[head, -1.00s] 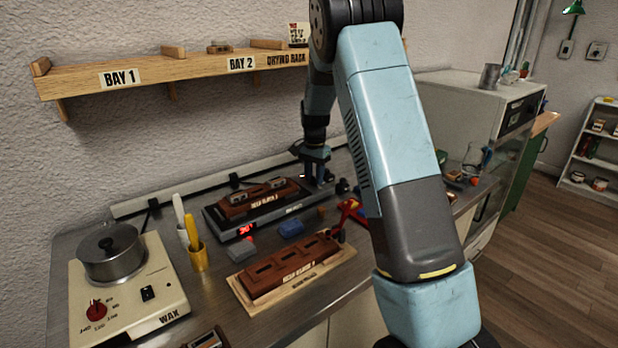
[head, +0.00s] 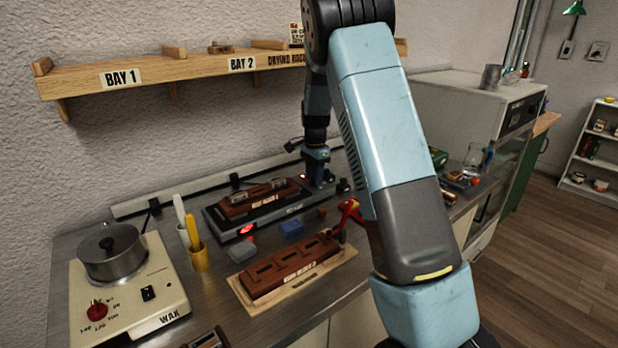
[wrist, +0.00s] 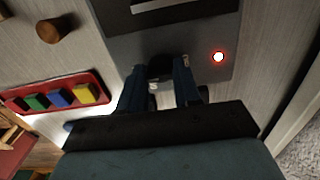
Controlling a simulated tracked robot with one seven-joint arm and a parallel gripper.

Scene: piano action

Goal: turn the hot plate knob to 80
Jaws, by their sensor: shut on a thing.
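The hot plate (head: 290,217) stands at the back of the bench with a brown slotted block (head: 250,206) on top. Its red display (head: 246,229) glows but I cannot read it. My gripper (head: 318,180) is at the plate's right end, pointing down. In the wrist view my gripper (wrist: 160,82) is shut on the dark knob (wrist: 160,66), one finger on each side. The knob's marks are hidden. A red-ringed light (wrist: 218,57) is lit on the grey panel beside it.
A second brown block (head: 290,268) lies on a wooden board in front. A wax pot (head: 110,252) on its heater and brush cups stand left. A red tray of coloured blocks (wrist: 58,95) and a brown knob-shaped piece (wrist: 55,28) lie near my gripper.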

